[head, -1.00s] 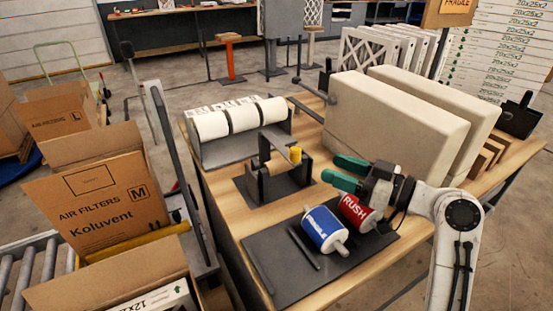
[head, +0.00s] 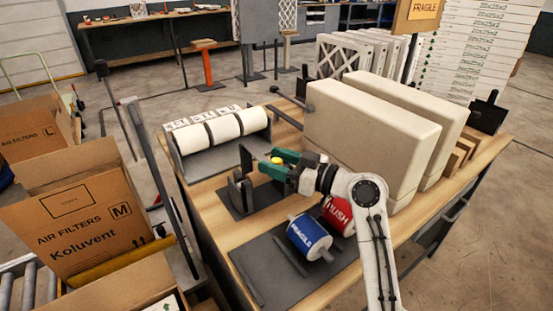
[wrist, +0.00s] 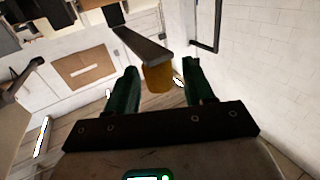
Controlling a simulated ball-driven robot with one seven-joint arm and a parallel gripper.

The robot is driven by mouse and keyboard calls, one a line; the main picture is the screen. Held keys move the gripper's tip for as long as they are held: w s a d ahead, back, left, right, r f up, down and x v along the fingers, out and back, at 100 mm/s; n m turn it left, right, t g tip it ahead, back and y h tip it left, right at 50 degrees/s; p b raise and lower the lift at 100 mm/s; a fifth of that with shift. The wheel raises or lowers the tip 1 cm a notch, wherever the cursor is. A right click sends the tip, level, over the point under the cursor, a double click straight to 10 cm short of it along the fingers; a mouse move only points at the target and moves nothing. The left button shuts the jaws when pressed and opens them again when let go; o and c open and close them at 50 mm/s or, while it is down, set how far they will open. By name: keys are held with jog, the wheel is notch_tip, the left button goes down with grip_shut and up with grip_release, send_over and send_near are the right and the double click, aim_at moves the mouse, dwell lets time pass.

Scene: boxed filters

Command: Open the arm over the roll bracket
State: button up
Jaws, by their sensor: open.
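The roll bracket (head: 241,190) is a dark stand on a dark base plate on the wooden bench. Its yellow knob (head: 277,160) shows just above my gripper (head: 280,166) in the head view. In the wrist view the knob (wrist: 158,79) hangs under the end of the dark bar-like arm (wrist: 142,46). My gripper's green fingers are open, one on each side of the knob; I cannot tell whether they touch it. In the head view my gripper hides much of the bracket's right side.
A blue FRAGILE roll (head: 310,236) and a red RUSH roll (head: 337,216) lie on a dark mat (head: 262,262) in front. A rack of white rolls (head: 222,125) stands behind the bracket. Large beige blocks (head: 360,135) stand close on the right. Cardboard boxes (head: 80,215) are at left.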

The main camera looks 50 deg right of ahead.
grip_shut()
dwell(0.5)
